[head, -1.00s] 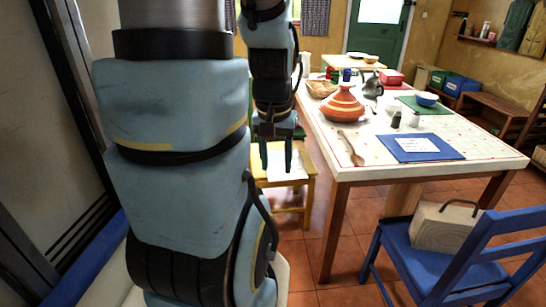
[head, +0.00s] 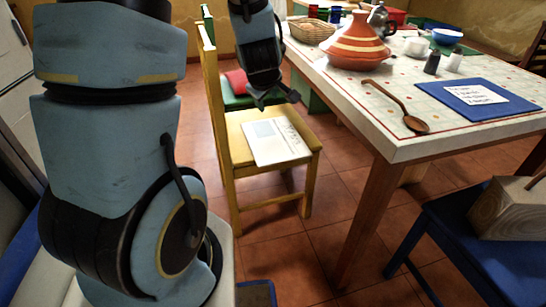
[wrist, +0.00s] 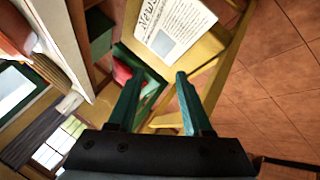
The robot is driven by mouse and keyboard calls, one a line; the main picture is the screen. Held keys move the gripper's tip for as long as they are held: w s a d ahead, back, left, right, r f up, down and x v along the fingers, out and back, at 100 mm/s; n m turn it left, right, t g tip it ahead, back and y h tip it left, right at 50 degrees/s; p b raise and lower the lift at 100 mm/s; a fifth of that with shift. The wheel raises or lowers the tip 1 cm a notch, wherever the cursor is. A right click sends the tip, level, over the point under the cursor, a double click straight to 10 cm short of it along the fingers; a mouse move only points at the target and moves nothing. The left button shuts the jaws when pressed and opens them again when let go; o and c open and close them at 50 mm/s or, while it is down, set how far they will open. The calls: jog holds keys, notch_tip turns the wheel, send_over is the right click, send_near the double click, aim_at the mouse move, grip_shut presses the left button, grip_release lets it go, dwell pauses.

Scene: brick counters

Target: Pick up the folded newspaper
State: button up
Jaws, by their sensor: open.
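The folded newspaper (head: 275,141) lies flat on the seat of a yellow wooden chair (head: 313,143). In the wrist view the newspaper (wrist: 174,28) shows at the top, with large print at one edge. My gripper (head: 275,101) is above the far side of the chair seat, beyond the newspaper and apart from it. In the wrist view my gripper (wrist: 154,80) has its two green fingers spread, with nothing between them. The newspaper is beyond the fingertips.
A table (head: 384,133) stands right of the chair, holding a wooden spoon (head: 401,107), a tagine (head: 344,45) and a blue mat (head: 490,98). A green chair with a red roll (head: 236,83) is behind. A blue chair (head: 480,255) is at front right.

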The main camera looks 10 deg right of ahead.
jog(key=w+d+f+n+t+y+b, duration=0.1)
jog(key=d+f+n+t+b, duration=0.15)
jog(key=f+b, duration=0.5)
jog(key=w+d+f+n+t+y+b, duration=0.1)
jog(key=w+d+f+n+t+b, duration=0.1)
jog(key=d+f+n+b, duration=0.5)
jog(key=n+t+y+b, duration=0.4)
jog(key=t+b, duration=0.1)
jog(key=b, duration=0.9)
send_near(283, 157)
jog(key=b+x, duration=0.1)
jog(key=x, duration=0.4)
jog(key=shift+d+f, duration=0.1)
jog(key=shift+d, duration=0.05)
jog(key=b+x, duration=0.1)
jog(key=x, duration=0.1)
jog(key=b+x, duration=0.1)
jog(key=x, duration=0.2)
jog(key=shift+f+b, duration=0.25)
jog(key=shift+b, duration=0.05)
jog(key=shift+w+r, duration=0.1)
jog(key=shift+r, duration=0.05)
grip_shut()
